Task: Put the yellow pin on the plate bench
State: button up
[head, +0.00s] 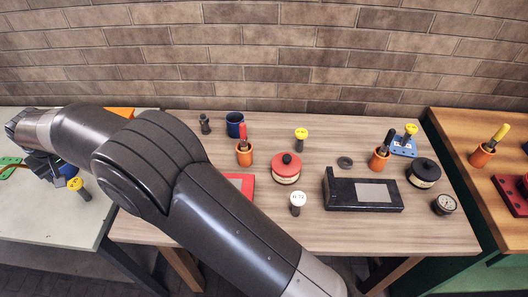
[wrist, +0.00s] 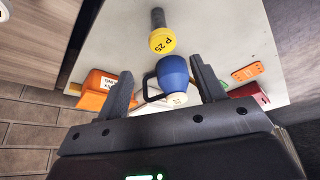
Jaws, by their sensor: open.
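A pin with a yellow head and dark shank (head: 78,185) stands on the pale grey bench (head: 40,225) at the left. In the wrist view its head (wrist: 162,40) reads "P 25" and it is beyond my fingertips. My gripper (wrist: 162,67) is open above this bench, and in the head view it (head: 55,170) is partly hidden by my arm. A blue mug (wrist: 173,73) shows between the fingers, not gripped. Another yellow-headed pin (head: 301,137) stands on the wooden table (head: 265,225). I cannot tell which surface is the plate bench.
The wooden table holds a red-lidded pot (head: 286,170), a black box (head: 345,200), a white-headed pin (head: 298,200) and orange cups. A yellow-headed piece (head: 410,130) sits on a blue plate. An orange block (wrist: 97,90) lies near my left finger. The grey bench's front is clear.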

jog(key=w+d+r+m+t, duration=0.1)
jog(key=w+d+r, duration=0.35)
jog(key=d, duration=0.55)
jog(key=w+d+r+m, duration=0.2)
jog(key=w+d+r, duration=0.3)
jog(key=d, duration=0.4)
jog(key=w+d+r+m+t, duration=0.1)
jog(key=w+d+r, duration=0.2)
jog(key=d+r, duration=0.5)
jog(key=s+d+r+m+h, duration=0.1)
jog(key=s+d+r+m, duration=0.1)
jog(key=d, duration=1.9)
jog(key=s+d+f+m+h, duration=0.1)
jog(key=s+d+f+m, duration=0.1)
jog(key=s+d, duration=0.7)
jog(key=s+d+f+m+t+h, duration=0.1)
jog(key=s+d+f+m, duration=0.2)
jog(key=s+d, duration=0.7)
jog(key=d+f, duration=0.1)
jog(key=d, duration=0.3)
jog(key=shift+s+d+h, duration=0.2)
jog(key=shift+s+h, duration=0.05)
jog(key=shift+h, duration=0.05)
